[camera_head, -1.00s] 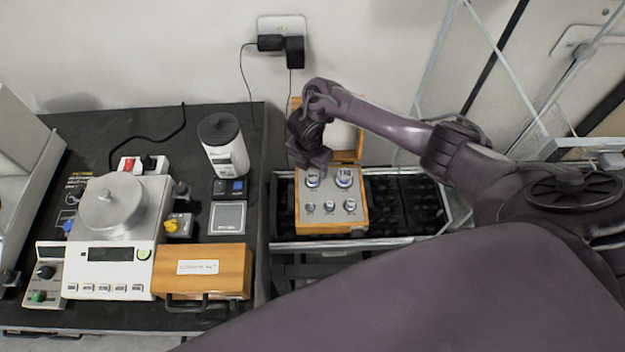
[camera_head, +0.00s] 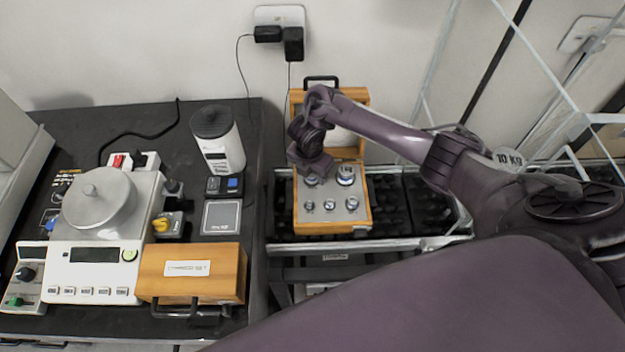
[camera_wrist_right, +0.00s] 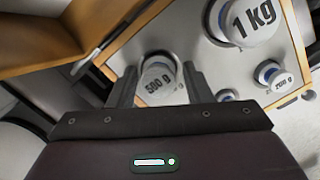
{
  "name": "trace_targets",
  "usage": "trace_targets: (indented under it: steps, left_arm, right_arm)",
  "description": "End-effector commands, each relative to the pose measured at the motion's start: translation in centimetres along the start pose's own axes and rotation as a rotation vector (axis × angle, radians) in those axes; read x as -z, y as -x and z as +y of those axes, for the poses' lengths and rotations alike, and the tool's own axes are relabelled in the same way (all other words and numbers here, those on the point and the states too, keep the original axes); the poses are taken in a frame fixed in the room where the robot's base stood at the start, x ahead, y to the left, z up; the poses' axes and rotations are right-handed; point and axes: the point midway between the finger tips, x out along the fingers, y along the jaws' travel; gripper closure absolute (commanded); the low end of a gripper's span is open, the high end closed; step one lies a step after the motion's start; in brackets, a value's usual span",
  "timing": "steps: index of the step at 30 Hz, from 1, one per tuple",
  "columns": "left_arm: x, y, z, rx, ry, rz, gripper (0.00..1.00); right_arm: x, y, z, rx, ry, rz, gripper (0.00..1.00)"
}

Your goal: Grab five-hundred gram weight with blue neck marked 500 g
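The 500 g weight (camera_wrist_right: 158,76) stands in its slot in the open wooden weight case (camera_head: 362,222). Its blue neck is not clear in the right wrist view, where its black "500 g" marking shows. In the head view the weight (camera_head: 311,182) is partly covered by my right gripper (camera_head: 314,172). In the right wrist view the two fingers of this gripper (camera_wrist_right: 160,88) stand either side of the weight, with a small gap showing beside it, so it looks open. My left gripper is not in view.
The case lid (camera_head: 362,97) stands open behind. A balance (camera_head: 90,272) and a closed wooden case (camera_head: 215,285) are on the left table.

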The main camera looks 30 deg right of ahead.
Motion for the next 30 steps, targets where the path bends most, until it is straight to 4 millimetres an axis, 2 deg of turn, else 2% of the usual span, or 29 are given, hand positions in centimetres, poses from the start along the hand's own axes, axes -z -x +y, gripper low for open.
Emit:
trace_targets:
  steps: [1,9,10,22,26,30]
  left_arm:
    - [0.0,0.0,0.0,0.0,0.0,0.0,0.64]
    - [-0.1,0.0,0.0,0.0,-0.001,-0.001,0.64]
    - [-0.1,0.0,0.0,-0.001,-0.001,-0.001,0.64]
    - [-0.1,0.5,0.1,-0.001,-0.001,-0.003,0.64]
    - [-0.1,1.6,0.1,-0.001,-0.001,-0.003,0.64]
    - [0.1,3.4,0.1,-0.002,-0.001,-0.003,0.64]
  right_arm:
    - [0.1,-0.1,-0.1,0.003,0.001,0.001,0.63]
    - [0.1,-0.1,-0.1,0.004,0.001,0.001,0.99]
    - [0.1,-0.1,-0.1,0.004,0.001,0.001,1.0]
    - [-0.2,0.5,-0.1,0.002,0.0,-0.001,1.0]
    - [-0.7,1.7,-0.2,0.001,-0.001,-0.001,1.0]
    - [-1.5,3.7,-0.3,0.0,-0.004,-0.001,1.0]
